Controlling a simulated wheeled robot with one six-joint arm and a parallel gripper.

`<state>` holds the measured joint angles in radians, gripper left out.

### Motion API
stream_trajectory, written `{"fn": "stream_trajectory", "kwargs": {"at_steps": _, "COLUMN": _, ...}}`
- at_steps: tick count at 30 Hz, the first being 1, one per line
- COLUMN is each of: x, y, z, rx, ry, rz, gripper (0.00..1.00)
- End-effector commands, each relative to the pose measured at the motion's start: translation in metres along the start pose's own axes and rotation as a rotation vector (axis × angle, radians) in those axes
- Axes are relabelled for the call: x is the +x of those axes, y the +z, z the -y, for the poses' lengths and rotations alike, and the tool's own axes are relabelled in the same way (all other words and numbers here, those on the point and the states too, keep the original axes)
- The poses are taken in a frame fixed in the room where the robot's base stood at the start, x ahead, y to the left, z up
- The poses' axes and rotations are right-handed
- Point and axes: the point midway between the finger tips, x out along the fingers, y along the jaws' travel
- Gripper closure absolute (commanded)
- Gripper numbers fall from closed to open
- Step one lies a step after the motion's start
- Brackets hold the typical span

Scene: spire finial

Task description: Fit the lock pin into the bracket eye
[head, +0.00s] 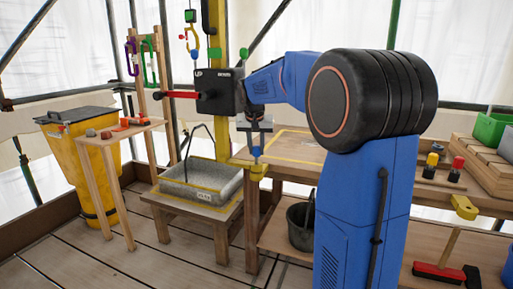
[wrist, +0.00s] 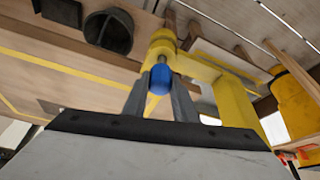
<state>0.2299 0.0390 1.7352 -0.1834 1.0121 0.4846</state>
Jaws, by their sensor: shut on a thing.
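The lock pin (head: 257,151) is blue, and my gripper (head: 256,134) is shut on it, pointing down. In the wrist view my gripper (wrist: 160,98) has its two grey fingers on either side of the pin's rounded blue part (wrist: 160,80). The yellow bracket eye (head: 258,170) is just below the pin in the head view, beside the yellow post. In the wrist view the bracket eye (wrist: 162,43) shows just past the pin. The pin's lower end is hidden, so I cannot tell whether it is in the eye.
The yellow post (head: 220,105) stands close by, with a black box (head: 218,92) and red lever (head: 181,95). The workbench (head: 300,150) is right of the eye; a dark bucket (head: 300,222) is below.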

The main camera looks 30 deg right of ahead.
Motion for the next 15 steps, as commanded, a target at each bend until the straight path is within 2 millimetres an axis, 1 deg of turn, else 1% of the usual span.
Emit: {"fn": "stream_trajectory", "kwargs": {"at_steps": 15, "x": 0.0098, "y": 0.0042, "z": 0.0, "rx": 0.0, "ry": 0.0, "rz": 0.0, "gripper": 1.0}}
